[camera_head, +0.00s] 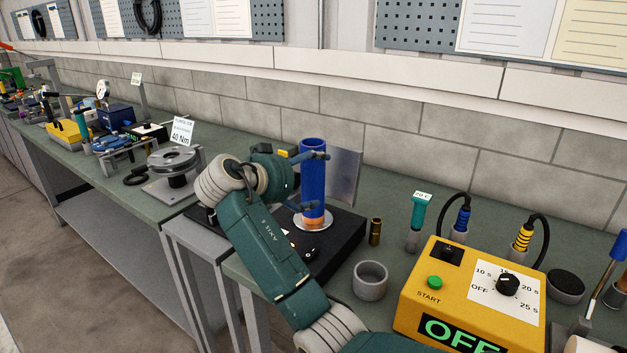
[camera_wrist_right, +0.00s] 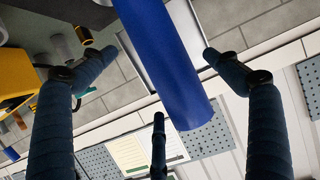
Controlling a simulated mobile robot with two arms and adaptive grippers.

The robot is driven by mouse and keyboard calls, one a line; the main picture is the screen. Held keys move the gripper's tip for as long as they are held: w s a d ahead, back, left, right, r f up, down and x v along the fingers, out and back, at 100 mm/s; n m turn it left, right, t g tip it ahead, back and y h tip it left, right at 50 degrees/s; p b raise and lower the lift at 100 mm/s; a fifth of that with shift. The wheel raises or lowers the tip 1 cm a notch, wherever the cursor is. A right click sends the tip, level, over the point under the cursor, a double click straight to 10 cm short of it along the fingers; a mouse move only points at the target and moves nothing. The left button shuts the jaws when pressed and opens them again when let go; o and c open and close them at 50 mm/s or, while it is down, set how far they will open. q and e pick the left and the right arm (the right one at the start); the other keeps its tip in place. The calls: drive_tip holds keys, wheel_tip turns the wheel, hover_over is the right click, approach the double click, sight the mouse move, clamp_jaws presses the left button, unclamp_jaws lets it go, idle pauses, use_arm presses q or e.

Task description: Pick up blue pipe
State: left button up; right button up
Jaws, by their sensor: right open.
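The blue pipe (camera_head: 312,170) stands upright on a round silver plate (camera_head: 328,222), with an orange band at its foot. My right gripper (camera_head: 316,182) is at the pipe's left side, with dark fingers reaching around its upper and lower parts. In the right wrist view, the pipe (camera_wrist_right: 168,62) runs between the spread fingers of the open gripper (camera_wrist_right: 140,75). Gaps show between the pipe and the fingers there. My left gripper is not in view.
The silver plate sits on a black base (camera_head: 345,243) with a grey upright panel (camera_head: 345,175) behind. To the right are a small brass cylinder (camera_head: 375,232), a grey cup (camera_head: 370,281), a teal-handled tool (camera_head: 418,212) and a yellow timer box (camera_head: 425,290). A spool stand (camera_head: 175,165) is left.

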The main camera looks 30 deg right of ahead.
drive_tip(key=p+x, duration=0.1)
drive_tip(key=x, duration=0.2)
drive_tip(key=shift+w+d+p, duration=0.15)
drive_tip(key=shift+d+p, duration=0.1)
drive_tip(key=shift+p, duration=0.1)
drive_tip(key=shift+w+d+f, duration=0.2)
drive_tip(key=shift+d+f, duration=0.1)
drive_tip(key=shift+d, duration=0.2)
drive_tip(key=shift+a, duration=0.15)
drive_tip(key=c, duration=0.8)
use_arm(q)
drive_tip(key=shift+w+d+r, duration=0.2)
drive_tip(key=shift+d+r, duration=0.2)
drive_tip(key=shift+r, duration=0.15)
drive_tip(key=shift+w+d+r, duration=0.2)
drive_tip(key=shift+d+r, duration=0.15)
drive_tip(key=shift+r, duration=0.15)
use_arm(e)
drive_tip(key=shift+r, duration=0.1)
drive_tip(key=c, duration=0.7)
